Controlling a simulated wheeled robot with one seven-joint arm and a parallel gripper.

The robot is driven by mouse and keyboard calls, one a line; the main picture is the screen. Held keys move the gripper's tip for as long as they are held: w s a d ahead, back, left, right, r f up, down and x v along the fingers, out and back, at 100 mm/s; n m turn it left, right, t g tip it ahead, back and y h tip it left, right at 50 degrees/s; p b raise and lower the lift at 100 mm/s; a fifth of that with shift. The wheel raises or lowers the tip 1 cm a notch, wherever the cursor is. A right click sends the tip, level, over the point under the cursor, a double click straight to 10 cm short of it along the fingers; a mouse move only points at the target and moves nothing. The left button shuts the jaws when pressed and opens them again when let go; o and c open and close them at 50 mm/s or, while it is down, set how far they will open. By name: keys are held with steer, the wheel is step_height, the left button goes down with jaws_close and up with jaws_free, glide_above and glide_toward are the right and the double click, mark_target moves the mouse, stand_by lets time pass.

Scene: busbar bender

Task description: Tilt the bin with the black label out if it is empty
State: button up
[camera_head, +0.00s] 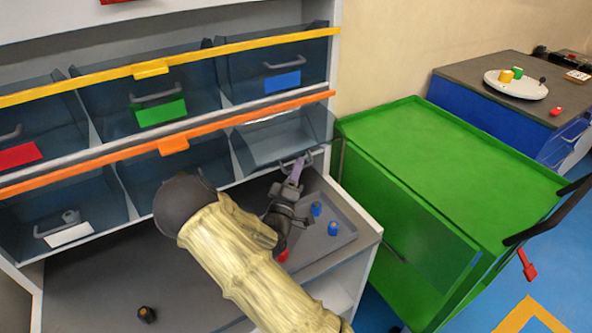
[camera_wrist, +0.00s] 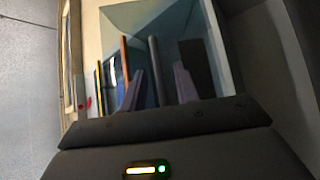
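The lower right clear bin (camera_head: 275,141) is tilted out of the cabinet, and the part of its inside that shows looks empty. Its grey handle (camera_head: 306,160) is at the front, by my gripper (camera_head: 293,171). In the wrist view, the two fingers of my gripper (camera_wrist: 160,88) stand apart on either side of the upright-looking handle bar (camera_wrist: 154,70), with gaps visible. A dark rectangle (camera_wrist: 196,65) on the bin front beside the handle looks like the black label. In the head view, the label is hidden behind my gripper.
Other bins carry red (camera_head: 19,155), green (camera_head: 160,112), blue (camera_head: 282,82) and white (camera_head: 70,235) labels. A tray (camera_head: 345,228) with blue pieces (camera_head: 333,228) lies below my gripper. A green cart (camera_head: 450,165) stands close on the right.

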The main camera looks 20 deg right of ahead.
steer(key=s+a, duration=0.7)
steer(key=s, duration=0.4)
steer(key=shift+a+f, duration=0.15)
steer(key=shift+f, duration=0.05)
steer(key=shift+w, duration=0.1)
